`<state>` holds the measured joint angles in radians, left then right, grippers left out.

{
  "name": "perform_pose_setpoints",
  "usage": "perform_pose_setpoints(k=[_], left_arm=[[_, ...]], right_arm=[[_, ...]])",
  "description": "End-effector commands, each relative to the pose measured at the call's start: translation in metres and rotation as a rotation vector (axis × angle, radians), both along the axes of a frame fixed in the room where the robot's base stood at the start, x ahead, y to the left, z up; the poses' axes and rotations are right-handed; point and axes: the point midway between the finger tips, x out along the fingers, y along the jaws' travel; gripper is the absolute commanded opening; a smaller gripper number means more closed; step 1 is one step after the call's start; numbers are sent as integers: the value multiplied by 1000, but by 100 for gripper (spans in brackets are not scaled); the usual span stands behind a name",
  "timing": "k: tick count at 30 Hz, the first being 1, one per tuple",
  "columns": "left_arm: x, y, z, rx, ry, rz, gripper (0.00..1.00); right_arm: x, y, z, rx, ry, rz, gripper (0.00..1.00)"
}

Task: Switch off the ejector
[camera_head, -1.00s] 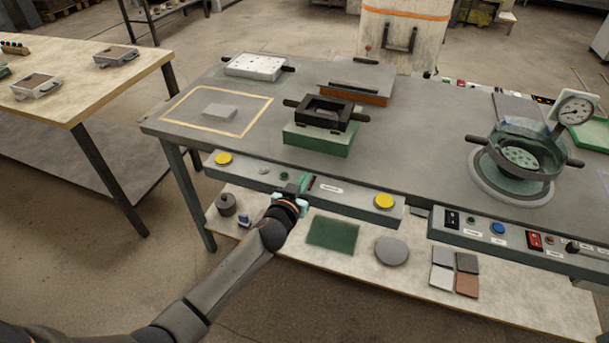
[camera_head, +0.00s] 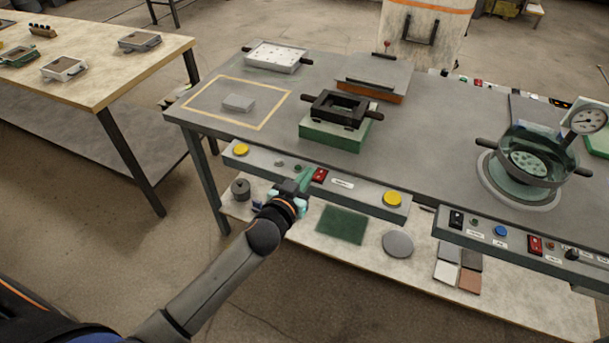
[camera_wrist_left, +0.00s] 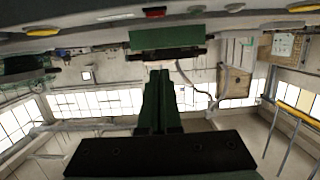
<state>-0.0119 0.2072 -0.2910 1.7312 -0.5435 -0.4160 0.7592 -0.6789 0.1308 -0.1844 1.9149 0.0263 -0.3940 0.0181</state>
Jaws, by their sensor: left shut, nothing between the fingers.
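A red rocker switch (camera_head: 320,175) sits on the long grey front panel (camera_head: 366,197) between two yellow buttons, beside a white label too small to read. It also shows at the top of the left wrist view (camera_wrist_left: 155,12). My left gripper (camera_head: 304,180) is shut and empty, its green fingers just left of the red switch; I cannot tell whether they touch the panel. The closed fingers also show in the left wrist view (camera_wrist_left: 160,85). I cannot read which control is the ejector's. My right gripper is out of view.
A second panel (camera_head: 515,242) at the right carries a black switch, a blue button and another red switch. A black frame on a green block (camera_head: 334,136) stands behind the first panel. A glass vessel with a gauge (camera_head: 528,155) stands at the right. A lower shelf holds loose pieces.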

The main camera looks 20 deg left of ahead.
Motion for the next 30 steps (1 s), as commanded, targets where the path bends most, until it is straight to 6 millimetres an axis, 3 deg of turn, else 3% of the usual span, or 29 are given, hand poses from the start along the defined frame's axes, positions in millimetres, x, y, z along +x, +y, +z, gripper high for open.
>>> perform_pose_setpoints(k=[6,23,26,30], left_arm=[[-13,1,5,2,-1,0,0],[-14,1,4,2,2,0,0],[-26,-1,-11,2,39,-8,0],[-76,-7,-62,8,169,-44,0]], right_arm=[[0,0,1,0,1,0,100],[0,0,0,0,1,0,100],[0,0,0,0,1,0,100],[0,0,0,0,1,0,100]])
